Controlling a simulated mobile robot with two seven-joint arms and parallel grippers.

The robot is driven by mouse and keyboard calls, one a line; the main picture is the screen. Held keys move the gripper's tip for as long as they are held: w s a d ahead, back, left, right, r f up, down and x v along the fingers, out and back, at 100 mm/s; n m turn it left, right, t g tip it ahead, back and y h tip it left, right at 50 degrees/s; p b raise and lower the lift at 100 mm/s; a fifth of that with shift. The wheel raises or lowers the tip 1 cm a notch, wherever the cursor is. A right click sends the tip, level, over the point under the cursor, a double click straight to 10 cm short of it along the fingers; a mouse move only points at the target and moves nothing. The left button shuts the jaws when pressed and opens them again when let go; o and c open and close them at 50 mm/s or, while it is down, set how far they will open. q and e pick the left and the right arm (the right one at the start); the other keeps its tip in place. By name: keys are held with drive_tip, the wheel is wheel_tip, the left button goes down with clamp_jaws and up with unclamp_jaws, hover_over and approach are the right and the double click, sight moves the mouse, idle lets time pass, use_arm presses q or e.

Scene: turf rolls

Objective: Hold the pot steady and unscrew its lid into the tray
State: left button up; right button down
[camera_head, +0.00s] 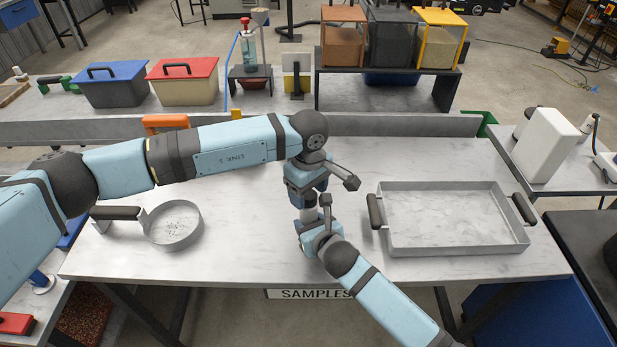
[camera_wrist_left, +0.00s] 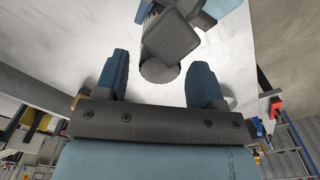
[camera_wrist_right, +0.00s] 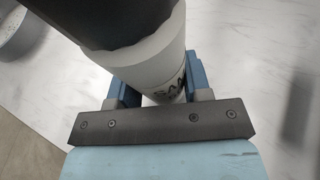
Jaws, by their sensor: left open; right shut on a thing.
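The white pot (camera_wrist_right: 150,68), with black lettering on its side, stands between the blue fingers of my right gripper (camera_wrist_right: 154,88), which is shut on it. A dark rounded thing covers the pot's top in the right wrist view; I cannot tell whether it is the lid. In the left wrist view a dark grey round top, apparently the lid (camera_wrist_left: 160,71), lies between the spread fingers of my left gripper (camera_wrist_left: 163,82). My left gripper is open, just above the pot. The arms mostly hide the pot in the head view. The empty grey tray (camera_head: 460,249) is to the right.
A round grey pan (camera_head: 173,245) with a dark handle lies at the table's left. Blue (camera_head: 112,88) and red-lidded (camera_head: 183,88) boxes and a black shelf (camera_head: 446,92) stand on the bench behind. The table (camera_head: 240,262) is clear between pan and tray, apart from my arms.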

use_arm(q)
drive_tip(key=shift+f, duration=0.6)
drive_tip(key=c, duration=0.9)
drive_tip(key=n, duration=0.6)
drive_tip(key=shift+n, duration=0.4)
drive_tip(key=shift+c, duration=0.2)
drive_tip(key=o, duration=1)
drive_tip(key=shift+r, duration=0.15)
